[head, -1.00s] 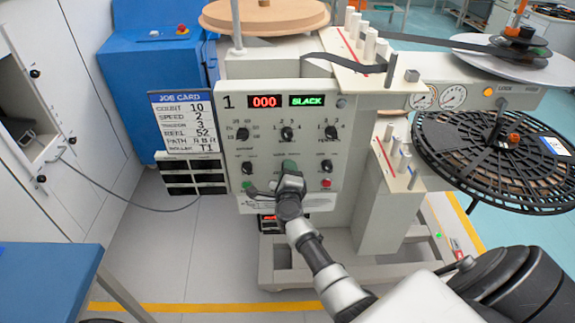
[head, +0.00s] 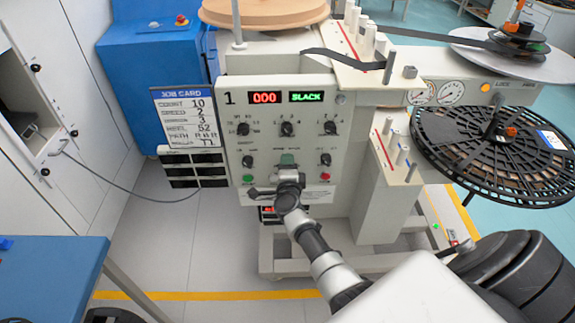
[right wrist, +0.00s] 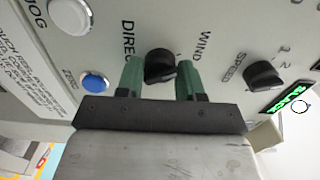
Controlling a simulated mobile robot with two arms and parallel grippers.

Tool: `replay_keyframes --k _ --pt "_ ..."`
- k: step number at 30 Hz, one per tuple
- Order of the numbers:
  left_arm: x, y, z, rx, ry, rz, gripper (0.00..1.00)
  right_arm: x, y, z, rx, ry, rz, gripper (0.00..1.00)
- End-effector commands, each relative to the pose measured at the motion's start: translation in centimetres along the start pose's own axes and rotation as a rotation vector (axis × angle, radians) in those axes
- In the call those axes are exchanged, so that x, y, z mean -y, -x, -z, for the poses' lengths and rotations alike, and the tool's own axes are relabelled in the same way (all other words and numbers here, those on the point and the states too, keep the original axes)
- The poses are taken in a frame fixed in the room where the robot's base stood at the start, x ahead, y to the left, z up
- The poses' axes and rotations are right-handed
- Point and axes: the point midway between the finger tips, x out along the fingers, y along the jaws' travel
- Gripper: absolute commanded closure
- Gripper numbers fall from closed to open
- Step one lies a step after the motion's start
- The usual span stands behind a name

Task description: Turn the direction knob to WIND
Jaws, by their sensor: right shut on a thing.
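The direction knob (right wrist: 160,66) is black and round, on the pale control panel (head: 340,105). In the right wrist view it sits between the two green fingers of my right gripper (right wrist: 159,78), which is shut on it. Part of a "DIREC…" label shows left of the knob and the word WIND (right wrist: 205,46) on its right. I cannot clearly tell which way its pointer faces. In the head view my right gripper (head: 288,160) covers the knob at the panel's lower middle. My left gripper is not in view.
The speed knob (right wrist: 262,75), a blue button (right wrist: 95,82) and a white button (right wrist: 70,15) are close by. The display (head: 307,97) reads SLACK. A job card (head: 185,115) hangs left of the panel; a black reel (head: 460,150) stands out at right.

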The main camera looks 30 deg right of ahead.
Motion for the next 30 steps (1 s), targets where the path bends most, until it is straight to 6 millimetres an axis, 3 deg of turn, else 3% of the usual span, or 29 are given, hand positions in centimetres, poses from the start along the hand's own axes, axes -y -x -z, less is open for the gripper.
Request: replay_keyframes --k 3,4,8,19,30 --pt "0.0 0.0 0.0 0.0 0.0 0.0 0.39 -0.2 0.1 -0.1 0.002 0.004 -0.003 0.86" --pt "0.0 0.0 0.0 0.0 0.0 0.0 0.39 -0.2 0.1 -0.1 0.002 0.003 -0.003 0.6" --pt "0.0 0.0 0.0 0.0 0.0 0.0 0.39 -0.1 0.1 -0.1 0.002 0.002 -0.003 0.4" --pt "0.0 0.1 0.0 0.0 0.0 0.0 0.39 -0.1 0.7 -0.1 0.002 -0.001 -0.002 0.39" --pt "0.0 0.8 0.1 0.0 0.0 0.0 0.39 -0.2 7.6 0.0 0.002 0.0 -0.004 0.39"
